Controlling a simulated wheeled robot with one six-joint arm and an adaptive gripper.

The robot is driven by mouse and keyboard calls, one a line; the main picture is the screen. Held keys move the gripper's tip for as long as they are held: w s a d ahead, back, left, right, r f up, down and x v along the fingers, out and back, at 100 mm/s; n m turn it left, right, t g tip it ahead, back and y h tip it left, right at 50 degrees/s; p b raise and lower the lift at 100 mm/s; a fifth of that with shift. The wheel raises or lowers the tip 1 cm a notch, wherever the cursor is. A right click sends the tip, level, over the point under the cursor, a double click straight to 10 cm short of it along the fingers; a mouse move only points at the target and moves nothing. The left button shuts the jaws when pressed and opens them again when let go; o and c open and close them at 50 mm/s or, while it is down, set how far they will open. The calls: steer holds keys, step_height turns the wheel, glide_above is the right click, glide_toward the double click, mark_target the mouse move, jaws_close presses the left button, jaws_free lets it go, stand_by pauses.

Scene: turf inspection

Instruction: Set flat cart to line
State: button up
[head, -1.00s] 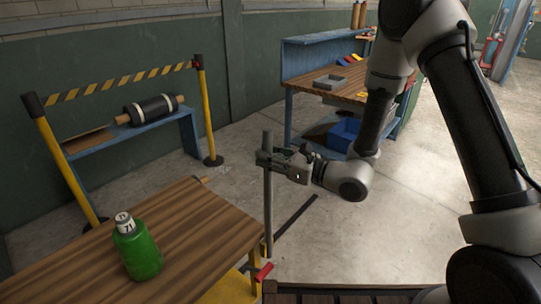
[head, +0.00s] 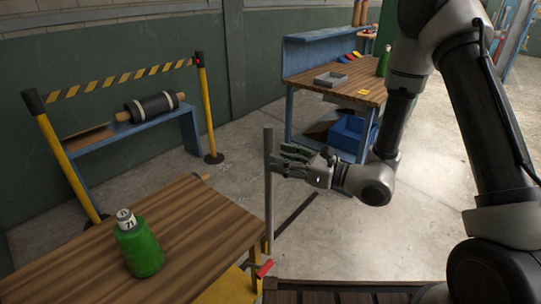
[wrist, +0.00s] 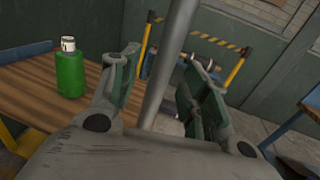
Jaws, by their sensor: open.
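The flat cart (head: 200,225) has a brown wooden top and yellow parts below, at the lower left of the head view. A grey upright post (head: 268,185) stands at its right corner, with a red lever (head: 264,268) near its foot. A dark line (head: 297,213) on the floor runs from behind the post up to the right. My gripper (head: 280,162) is open just right of the post, its fingertips close to it. In the wrist view the post (wrist: 168,65) shows between the spread fingers; I cannot tell whether they touch it.
A green bottle (head: 139,248) stands on the cart top. Behind are a striped barrier (head: 125,78), a blue bench with a dark roller (head: 153,107), and a blue workbench (head: 345,80) with a grey tray and a blue bin (head: 348,135) below.

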steer(key=v, duration=0.7)
